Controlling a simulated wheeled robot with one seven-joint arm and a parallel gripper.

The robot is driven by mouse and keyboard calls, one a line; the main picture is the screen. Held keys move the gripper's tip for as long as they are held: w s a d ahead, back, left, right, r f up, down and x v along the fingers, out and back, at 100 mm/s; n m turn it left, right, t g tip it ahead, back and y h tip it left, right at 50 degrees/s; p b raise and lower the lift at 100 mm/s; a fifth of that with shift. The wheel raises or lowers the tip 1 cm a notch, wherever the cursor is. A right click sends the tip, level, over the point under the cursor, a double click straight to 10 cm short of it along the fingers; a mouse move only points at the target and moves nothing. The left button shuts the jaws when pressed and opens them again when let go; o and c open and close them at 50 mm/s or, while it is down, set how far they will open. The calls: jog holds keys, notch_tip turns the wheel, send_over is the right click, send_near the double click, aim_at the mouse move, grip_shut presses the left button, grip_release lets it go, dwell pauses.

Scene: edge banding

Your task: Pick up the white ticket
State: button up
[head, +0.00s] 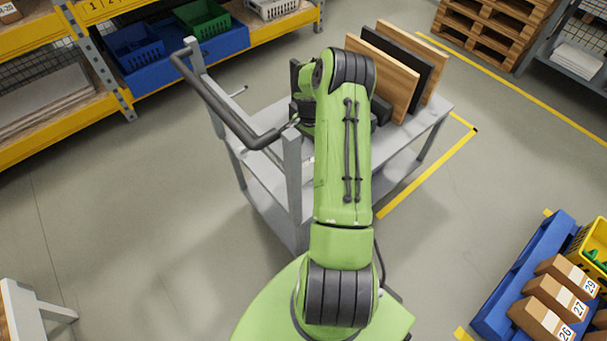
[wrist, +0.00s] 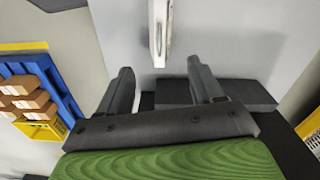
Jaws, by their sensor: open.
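My gripper (wrist: 160,67) is open in the wrist view, its two dark fingers apart with nothing held between them. A pale, narrow upright piece (wrist: 160,28) stands just beyond the fingertips, roughly in line with the gap. I cannot tell whether it is the white ticket or part of the cart. In the head view my arm reaches over the grey cart (head: 432,122), and the arm hides most of the gripper. No white ticket can be clearly made out in the head view. A dark grey block (wrist: 245,94) lies beside the right finger.
The cart's dark push handle (head: 222,105) rises left of my arm. Wooden and black panels (head: 385,70) stand on the cart's far side. Shelves with bins (head: 137,47) are at the upper left. A blue pallet (head: 508,285) with boxes is at the lower right.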

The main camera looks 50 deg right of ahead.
aim_at(310, 161)
notch_tip(310, 161, down, 10)
jog(key=b, duration=0.2)
jog(key=shift+r+b, duration=0.25)
jog(key=shift+b, duration=0.1)
jog(key=shift+r, duration=0.15)
jog(key=c, duration=1.2)
